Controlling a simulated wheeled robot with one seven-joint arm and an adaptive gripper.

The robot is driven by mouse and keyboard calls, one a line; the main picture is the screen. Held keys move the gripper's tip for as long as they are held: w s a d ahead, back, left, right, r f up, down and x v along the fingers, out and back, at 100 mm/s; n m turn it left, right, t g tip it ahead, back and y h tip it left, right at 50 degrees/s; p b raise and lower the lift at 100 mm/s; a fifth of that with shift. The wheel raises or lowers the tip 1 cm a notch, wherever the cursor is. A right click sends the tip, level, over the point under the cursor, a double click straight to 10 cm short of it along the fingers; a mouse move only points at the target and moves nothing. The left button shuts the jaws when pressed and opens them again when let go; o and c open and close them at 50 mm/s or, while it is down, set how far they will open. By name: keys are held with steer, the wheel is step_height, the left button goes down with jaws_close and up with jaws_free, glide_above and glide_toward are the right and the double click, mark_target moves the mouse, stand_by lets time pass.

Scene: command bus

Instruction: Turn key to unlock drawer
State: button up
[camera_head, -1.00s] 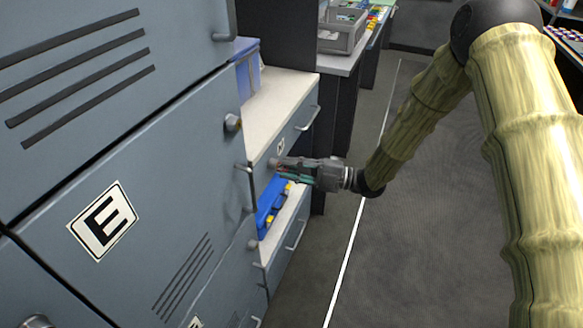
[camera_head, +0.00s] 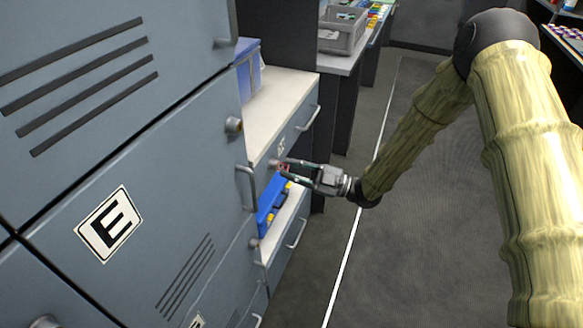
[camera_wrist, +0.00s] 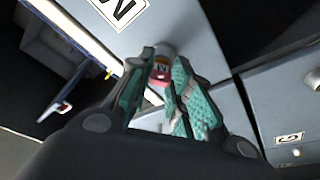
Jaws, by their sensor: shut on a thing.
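A grey drawer front (camera_head: 297,136) sits under the white counter. Its round metal lock (camera_wrist: 165,50) shows in the wrist view, just beyond my fingertips, near a label with a black letter. A small key with a red and yellow part (camera_wrist: 160,71) is at the lock, between my fingers. My gripper (camera_head: 285,168) is at the lock, its teal-padded fingers shut on the key; it also shows in the wrist view (camera_wrist: 158,82). How deep the key sits in the lock is hidden.
Grey cabinets, one with an E label (camera_head: 109,223), fill the left, with a projecting handle (camera_head: 248,187) near my gripper. The aisle floor (camera_head: 430,250) on the right is clear.

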stand_by(0.3)
steer(key=shift+s+m+t+p, duration=0.1)
steer(key=shift+m+t+p, duration=0.5)
steer(key=shift+m, duration=1.7)
steer(key=shift+t, duration=0.3)
steer(key=shift+m+t+p, duration=0.5)
steer(key=shift+m+t, duration=0.2)
steer(key=shift+m, duration=1.6)
steer(key=shift+s, duration=0.1)
steer(key=shift+m, duration=0.5)
steer(key=o, duration=1)
